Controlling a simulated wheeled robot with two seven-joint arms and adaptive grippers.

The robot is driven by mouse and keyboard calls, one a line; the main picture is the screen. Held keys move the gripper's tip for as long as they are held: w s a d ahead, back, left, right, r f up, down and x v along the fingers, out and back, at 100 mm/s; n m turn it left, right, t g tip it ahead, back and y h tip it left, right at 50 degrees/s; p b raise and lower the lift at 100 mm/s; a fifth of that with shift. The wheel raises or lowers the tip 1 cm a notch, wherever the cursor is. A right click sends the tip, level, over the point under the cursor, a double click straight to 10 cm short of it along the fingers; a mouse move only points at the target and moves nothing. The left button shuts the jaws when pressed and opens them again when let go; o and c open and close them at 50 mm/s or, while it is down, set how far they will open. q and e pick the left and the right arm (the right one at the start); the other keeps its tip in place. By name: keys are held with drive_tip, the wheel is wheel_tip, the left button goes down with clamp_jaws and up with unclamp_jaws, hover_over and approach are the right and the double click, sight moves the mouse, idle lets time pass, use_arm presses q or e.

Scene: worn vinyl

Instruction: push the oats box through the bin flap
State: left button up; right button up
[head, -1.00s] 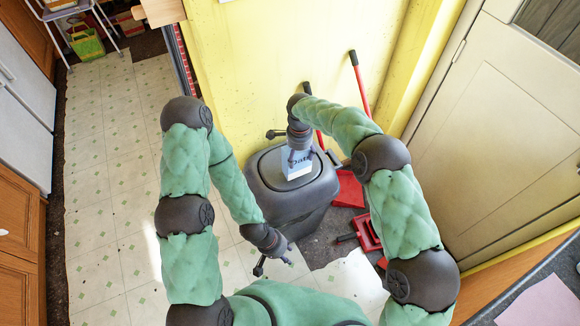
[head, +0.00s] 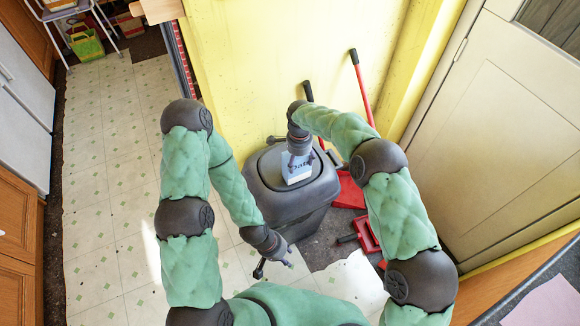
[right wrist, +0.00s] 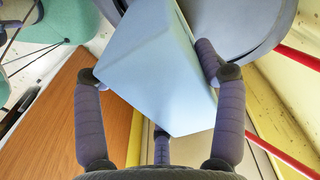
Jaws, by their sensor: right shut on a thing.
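The oats box (head: 297,178) is white and blue with "Oats" lettering. It is in my right gripper (head: 299,158), over the lid of the dark grey bin (head: 325,187). In the right wrist view, my right gripper's fingers (right wrist: 152,75) press on opposite sides of the pale blue box (right wrist: 160,90), and the grey bin lid (right wrist: 245,25) lies beyond it. Box and gripper cover much of the flap; I cannot tell whether the box touches it. My left gripper (head: 274,266) is open and empty, low in front of the bin.
A red dustpan (head: 350,191) and red-handled tools (head: 362,88) stand right of the bin, near the yellow wall (head: 250,60). A cream door (head: 500,140) is at the right. Tiled floor (head: 110,200) at the left is clear.

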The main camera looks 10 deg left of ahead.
drive_tip(key=shift+f, duration=0.3)
drive_tip(key=o, duration=1.8)
drive_tip(key=shift+r, duration=0.1)
drive_tip(key=shift+r+p, duration=2.8)
drive_tip(key=shift+r, duration=2.15)
drive_tip(key=shift+f, duration=0.1)
